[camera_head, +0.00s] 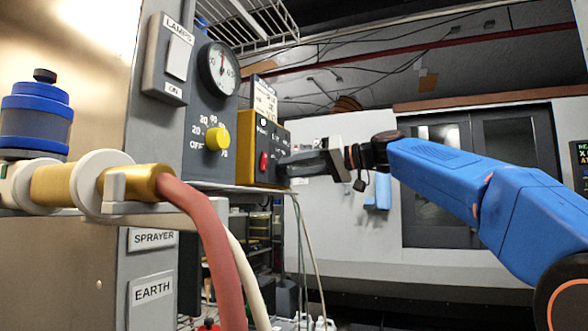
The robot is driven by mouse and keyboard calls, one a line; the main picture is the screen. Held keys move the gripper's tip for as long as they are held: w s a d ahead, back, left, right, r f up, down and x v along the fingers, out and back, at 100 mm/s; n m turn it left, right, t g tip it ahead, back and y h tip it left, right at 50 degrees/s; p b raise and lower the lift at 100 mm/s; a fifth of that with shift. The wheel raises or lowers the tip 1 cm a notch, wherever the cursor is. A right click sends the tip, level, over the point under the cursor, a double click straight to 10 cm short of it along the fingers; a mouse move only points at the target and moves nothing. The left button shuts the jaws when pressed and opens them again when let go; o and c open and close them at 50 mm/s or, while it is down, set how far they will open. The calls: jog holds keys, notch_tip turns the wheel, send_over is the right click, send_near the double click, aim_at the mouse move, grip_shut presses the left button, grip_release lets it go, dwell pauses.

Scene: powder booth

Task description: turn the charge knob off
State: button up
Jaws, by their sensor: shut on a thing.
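A yellow box (247,164) with a dark front panel stands right of the grey column. It has a red switch (264,161) and small white marks that are too small to read. My gripper (290,160) reaches in from the right and its fingertips are at the right part of this panel. It is shut on the charge knob there, which the fingers hide, so I cannot tell where the knob points. A separate yellow knob (217,139) on the grey panel has a scale with OFF and numbers. My gripper is apart from it.
A round gauge (219,69) and a LAMPS switch (177,57) are on the column. A sprayer with a blue cup (36,117) and a red hose (208,235) fills the left foreground. A wire shelf (240,22) hangs above. Cables hang below the box.

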jog(key=shift+f, duration=0.1)
jog(key=o, duration=1)
jog(key=shift+o, duration=0.2)
jog(key=v, duration=1.7)
jog(key=shift+d, duration=0.2)
jog(key=s+d+f+m+h, duration=0.2)
jog(key=s+d+f+h, duration=0.3)
jog(key=s+f, duration=0.6)
jog(key=s+d+f+m+h, duration=0.3)
jog(key=s+f, duration=0.8)
jog(key=f, duration=1.9)
jog(key=s+d+f+m+g+h, duration=0.1)
jog(key=s+d+f+h, duration=0.6)
jog(key=f, duration=1.3)
jog(key=s+d+m, duration=0.1)
jog(key=s, duration=0.3)
jog(key=shift+s+f+h, duration=0.35)
jog(key=shift+h, duration=0.05)
